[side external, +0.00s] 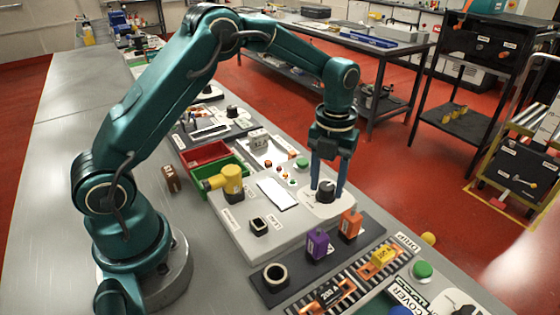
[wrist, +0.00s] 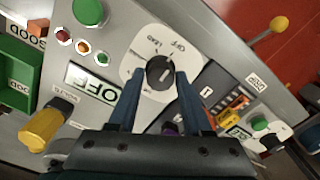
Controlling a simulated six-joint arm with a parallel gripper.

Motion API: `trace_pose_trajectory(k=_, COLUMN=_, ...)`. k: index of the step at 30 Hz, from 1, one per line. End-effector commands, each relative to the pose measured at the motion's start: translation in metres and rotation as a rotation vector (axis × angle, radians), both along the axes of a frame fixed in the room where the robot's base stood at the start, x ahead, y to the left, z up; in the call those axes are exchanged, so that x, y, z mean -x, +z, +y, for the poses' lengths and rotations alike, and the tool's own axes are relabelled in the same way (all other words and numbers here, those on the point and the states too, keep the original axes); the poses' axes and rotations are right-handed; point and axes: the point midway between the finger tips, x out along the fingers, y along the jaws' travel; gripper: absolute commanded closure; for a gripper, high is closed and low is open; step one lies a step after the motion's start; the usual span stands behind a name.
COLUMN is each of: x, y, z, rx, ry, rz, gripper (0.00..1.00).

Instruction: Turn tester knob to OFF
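The tester (side external: 245,225) is a light grey panel on the bench. Its black round knob (side external: 326,193) sits on a white dial plate at the right end; the knob (wrist: 160,72) also shows in the wrist view. LOAD and OFF labels show on the dial plate (wrist: 135,62). A pale mark shows on the knob, but its exact heading is hard to tell. The tester's display (wrist: 95,85) appears to read OFF. My gripper (wrist: 161,75) points down with one blue finger on each side of the knob. The fingers look apart from it; contact is unclear.
A yellow plug-like part (side external: 231,180) stands on the tester's left. Green (side external: 230,170) and red (side external: 205,153) bins lie behind it. Purple (side external: 317,243) and orange (side external: 350,223) blocks stand on a dark strip in front. Small coloured buttons (wrist: 83,46) sit near the dial.

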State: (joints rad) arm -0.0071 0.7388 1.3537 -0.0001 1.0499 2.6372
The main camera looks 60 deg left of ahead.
Motion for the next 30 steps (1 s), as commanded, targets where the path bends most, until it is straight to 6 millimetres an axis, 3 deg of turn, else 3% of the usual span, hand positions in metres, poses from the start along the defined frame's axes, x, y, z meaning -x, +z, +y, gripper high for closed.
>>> trace_pose_trajectory(k=11, x=0.0, y=0.001, z=0.0, rx=0.0, ry=0.002, rz=-0.001, gripper=0.32)
trace_pose_trajectory(k=24, x=-0.001, y=0.031, z=0.0, rx=0.001, ry=0.002, rz=-0.003, gripper=0.32)
trace_pose_trajectory(k=30, x=0.0, y=0.035, z=0.0, rx=0.0, ry=0.002, rz=-0.001, gripper=0.32)
